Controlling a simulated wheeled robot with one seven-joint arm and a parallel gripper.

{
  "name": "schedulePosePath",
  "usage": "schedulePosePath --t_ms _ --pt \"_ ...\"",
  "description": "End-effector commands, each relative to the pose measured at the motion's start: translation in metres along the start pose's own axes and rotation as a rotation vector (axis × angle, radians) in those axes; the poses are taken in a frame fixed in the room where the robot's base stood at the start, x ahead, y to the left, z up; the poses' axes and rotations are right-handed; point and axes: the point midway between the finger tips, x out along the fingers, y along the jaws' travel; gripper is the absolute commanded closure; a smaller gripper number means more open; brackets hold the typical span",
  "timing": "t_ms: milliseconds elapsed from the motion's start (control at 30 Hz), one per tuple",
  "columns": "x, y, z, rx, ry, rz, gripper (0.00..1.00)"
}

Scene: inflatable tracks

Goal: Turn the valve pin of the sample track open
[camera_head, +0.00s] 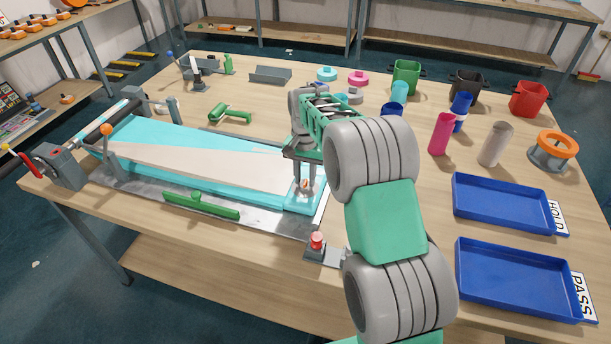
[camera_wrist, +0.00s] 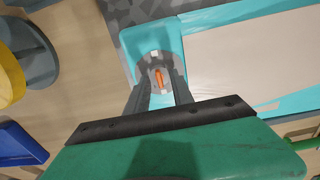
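The sample track (camera_head: 215,150) is a cyan inflatable strip with a beige top, lying on a grey metal plate. At its right end is a round grey-white valve (camera_head: 303,196) with a small orange pin (camera_wrist: 157,77). My gripper (camera_head: 305,180) points down over this end of the track. In the wrist view its two grey fingers (camera_wrist: 159,78) stand on either side of the orange pin, with a visible gap around it. I cannot tell how far the fingertips are above the valve. The arm hides part of the area to the right.
A red-button device (camera_head: 317,241) stands near the table's front edge. A green-handled bar (camera_head: 201,205) lies on the plate's front side. Blue trays (camera_head: 503,203) marked HOLD and PASS, cups and an orange-topped wheel (camera_head: 555,146) stand right. A roller (camera_head: 113,118) spans the left end.

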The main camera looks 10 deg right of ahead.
Motion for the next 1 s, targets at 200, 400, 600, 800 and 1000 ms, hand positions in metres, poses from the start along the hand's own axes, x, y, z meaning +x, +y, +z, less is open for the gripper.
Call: schedulePosePath --t_ms 200,400,600,800,1000 --pt "0.0002 0.0016 -0.0009 0.002 0.000 0.000 0.77" --pt "0.0001 0.0015 -0.0008 0.002 0.000 0.000 0.94" --pt "0.0001 0.0015 -0.0007 0.002 0.000 0.000 1.00" --pt "0.0000 0.0015 -0.0007 0.002 0.000 0.000 1.00" --pt "0.0000 0.0015 -0.0006 0.000 -0.001 0.000 1.00"
